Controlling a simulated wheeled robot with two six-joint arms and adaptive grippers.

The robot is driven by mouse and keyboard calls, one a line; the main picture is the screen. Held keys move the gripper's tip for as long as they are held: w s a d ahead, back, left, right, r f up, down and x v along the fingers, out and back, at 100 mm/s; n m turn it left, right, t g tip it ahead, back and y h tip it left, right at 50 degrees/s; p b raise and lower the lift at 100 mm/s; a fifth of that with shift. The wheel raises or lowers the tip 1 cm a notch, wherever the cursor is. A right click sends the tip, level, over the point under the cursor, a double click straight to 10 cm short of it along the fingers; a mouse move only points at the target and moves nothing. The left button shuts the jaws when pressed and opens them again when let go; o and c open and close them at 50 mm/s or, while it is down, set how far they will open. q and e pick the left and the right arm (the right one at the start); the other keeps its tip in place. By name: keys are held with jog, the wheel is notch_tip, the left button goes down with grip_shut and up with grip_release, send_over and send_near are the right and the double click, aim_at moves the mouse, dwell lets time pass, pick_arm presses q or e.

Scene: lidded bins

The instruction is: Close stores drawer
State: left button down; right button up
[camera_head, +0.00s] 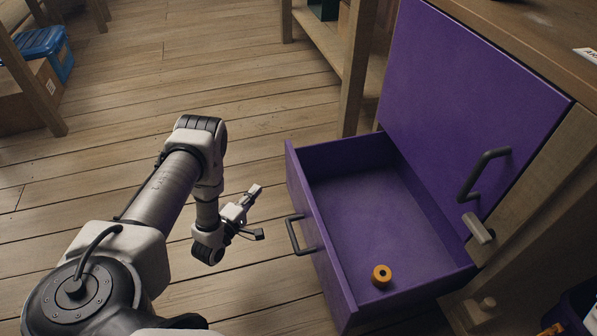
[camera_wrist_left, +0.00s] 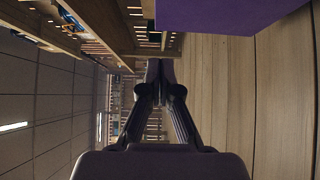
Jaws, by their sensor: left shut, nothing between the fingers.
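The purple drawer (camera_head: 318,228) is pulled well out of the wooden cabinet, its inside open to view. Its dark grey handle (camera_head: 296,235) is on the front panel, facing left. My left gripper (camera_head: 255,191) is to the left of the drawer front, apart from the handle. In the left wrist view the fingers (camera_wrist_left: 160,70) of my left gripper are together with nothing between them. A purple surface (camera_wrist_left: 225,14) shows at the upper right of that view, likely part of the drawer. My right gripper is not in view.
An orange ring-shaped object (camera_head: 382,275) lies on the drawer floor. A purple panel (camera_head: 470,95) with a grey handle (camera_head: 480,172) stands behind the drawer. A blue bin (camera_head: 45,50) and a cardboard box (camera_head: 35,100) are at the upper left. The wooden floor left of the drawer is clear.

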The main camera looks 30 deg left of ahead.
pick_arm(q)
jog(key=b, duration=0.4)
send_near(291, 160)
jog(key=w+a, duration=0.3)
jog(key=w, duration=0.1)
jog(key=shift+w+d+b, duration=0.35)
jog(key=shift+d, duration=0.2)
jog(key=shift+w+d+b, duration=0.35)
jog(key=shift+d, duration=0.15)
jog(key=shift+w+d+r, duration=0.2)
jog(key=shift+w, duration=0.1)
jog(key=shift+w+d, duration=0.1)
